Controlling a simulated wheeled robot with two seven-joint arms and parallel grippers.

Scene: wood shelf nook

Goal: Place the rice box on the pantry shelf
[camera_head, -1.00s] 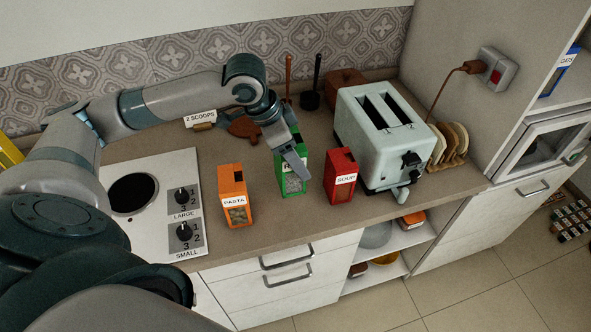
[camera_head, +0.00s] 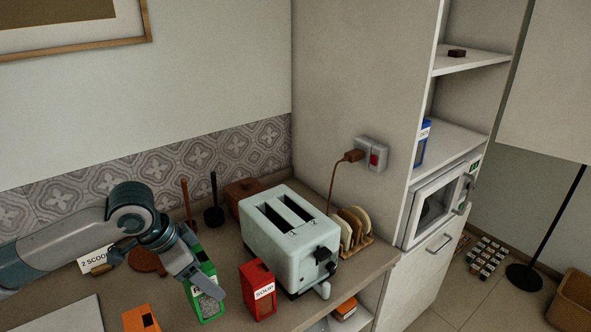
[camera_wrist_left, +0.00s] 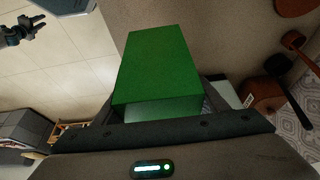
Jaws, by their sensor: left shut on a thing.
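The green box (camera_head: 208,297), with a clear window showing pale grains, is upright at the counter, left of the red soup box; its name is not readable. My left gripper (camera_head: 203,276) is shut on it from above. I cannot tell whether its base touches the counter. In the left wrist view the green box (camera_wrist_left: 155,68) fills the space between the fingers. My right gripper (camera_wrist_left: 32,27) appears small at that view's top left, fingers apart and empty. The pantry shelf (camera_head: 450,142) is at right in the tall cabinet, holding a blue box (camera_head: 421,146) at its left.
The red soup box (camera_head: 258,289), toaster (camera_head: 290,238) and toast rack (camera_head: 353,230) stand right of the green box. An orange box (camera_head: 140,318) is at left. A microwave (camera_head: 436,205) sits below the shelf, whose right part is free. A cord hangs from the socket (camera_head: 371,153).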

